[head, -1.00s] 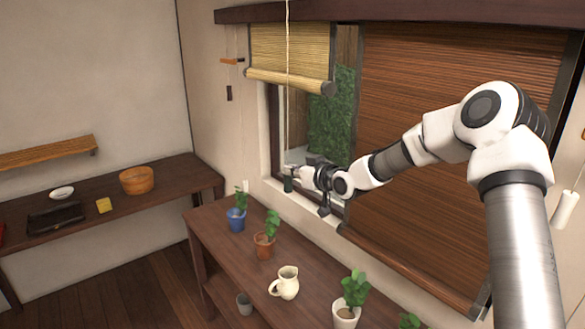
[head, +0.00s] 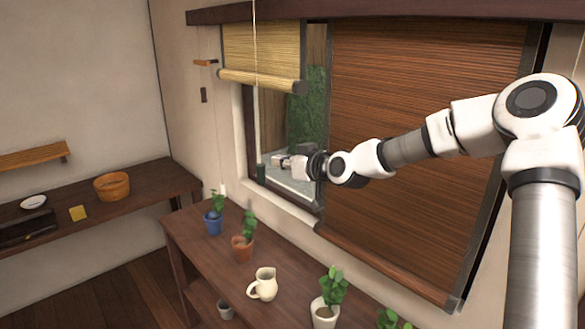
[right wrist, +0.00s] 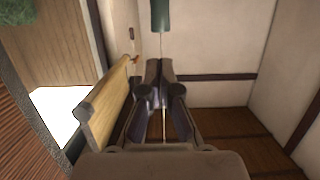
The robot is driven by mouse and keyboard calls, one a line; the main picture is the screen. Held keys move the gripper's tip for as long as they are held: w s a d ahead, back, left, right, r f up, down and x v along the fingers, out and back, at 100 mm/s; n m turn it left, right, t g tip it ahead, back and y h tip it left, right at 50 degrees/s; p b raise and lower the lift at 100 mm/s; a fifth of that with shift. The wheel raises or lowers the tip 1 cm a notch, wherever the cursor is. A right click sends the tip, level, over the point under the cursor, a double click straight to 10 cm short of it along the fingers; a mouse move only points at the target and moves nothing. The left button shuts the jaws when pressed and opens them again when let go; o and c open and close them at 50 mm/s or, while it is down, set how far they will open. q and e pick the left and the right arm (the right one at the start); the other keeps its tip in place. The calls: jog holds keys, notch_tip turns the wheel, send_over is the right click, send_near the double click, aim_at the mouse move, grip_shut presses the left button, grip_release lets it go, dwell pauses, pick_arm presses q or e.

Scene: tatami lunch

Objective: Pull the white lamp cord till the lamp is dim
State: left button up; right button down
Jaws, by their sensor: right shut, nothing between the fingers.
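A thin pale cord (head: 256,50) hangs from above, in front of the window, and ends in a dark green pull (head: 261,173). In the right wrist view the green pull (right wrist: 160,16) is at the top, beyond the fingertips. My right gripper (head: 277,160) is shut and empty, just right of the cord near the pull. Its fingers also show in the right wrist view (right wrist: 158,68). No lamp shows. A white pull that hung at the far right earlier is out of sight now. My left gripper is not in view.
A plant table below the window holds a blue pot (head: 213,223), a terracotta pot (head: 243,250), a cream jug (head: 264,285) and a white pot (head: 324,312). A bamboo blind (head: 262,55) and a brown blind (head: 420,130) hang at the window.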

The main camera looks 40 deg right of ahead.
jog(key=shift+v, duration=1.8)
jog(key=shift+w+a, duration=0.1)
jog(key=shift+a, duration=0.05)
